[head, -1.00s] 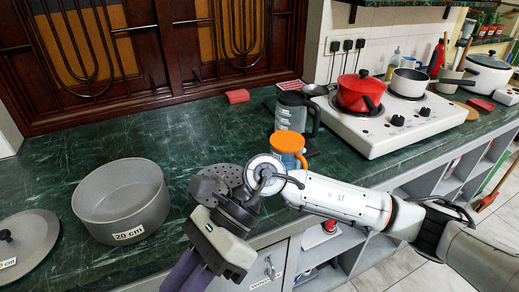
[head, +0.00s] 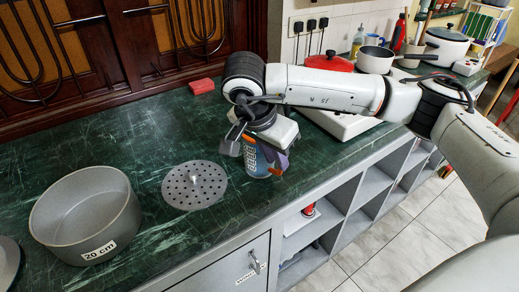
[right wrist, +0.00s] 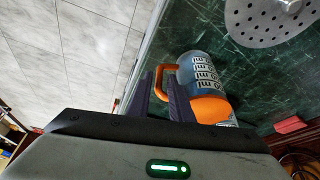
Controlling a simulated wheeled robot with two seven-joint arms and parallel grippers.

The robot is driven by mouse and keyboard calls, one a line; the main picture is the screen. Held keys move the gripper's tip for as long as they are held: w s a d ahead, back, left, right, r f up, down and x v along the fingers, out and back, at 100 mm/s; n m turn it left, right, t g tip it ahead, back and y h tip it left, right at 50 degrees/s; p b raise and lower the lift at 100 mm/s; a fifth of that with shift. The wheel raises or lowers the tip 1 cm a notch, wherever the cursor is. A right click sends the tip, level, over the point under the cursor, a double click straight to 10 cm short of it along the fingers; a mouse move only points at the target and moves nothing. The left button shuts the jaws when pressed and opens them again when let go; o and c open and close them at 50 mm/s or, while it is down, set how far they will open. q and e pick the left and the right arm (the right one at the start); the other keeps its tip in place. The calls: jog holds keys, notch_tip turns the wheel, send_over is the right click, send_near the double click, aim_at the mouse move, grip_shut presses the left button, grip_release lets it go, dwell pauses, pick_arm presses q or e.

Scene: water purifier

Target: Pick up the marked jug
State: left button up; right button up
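The marked jug (head: 256,164) is clear blue with an orange lid and handle and black "ml" markings. It stands upright on the green counter near its front edge, partly hidden by my right gripper (head: 274,158). In the right wrist view the jug (right wrist: 198,72) lies just ahead of the purple fingers (right wrist: 163,98). The fingers are apart, with the orange handle (right wrist: 165,78) in line with the gap between them; I cannot tell whether they touch it. My left gripper is not in view.
A perforated disc (head: 194,186) lies left of the jug. A grey pot (head: 86,222) marked "20 cm" stands further left. A red block (head: 202,86) lies at the back. The white stove with a red pot (head: 330,62) is behind my right arm. Open counter lies between.

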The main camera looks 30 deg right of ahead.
jog(key=x, duration=0.5)
grip_shut()
jog(key=shift+w+r, duration=0.1)
dwell(1.2)
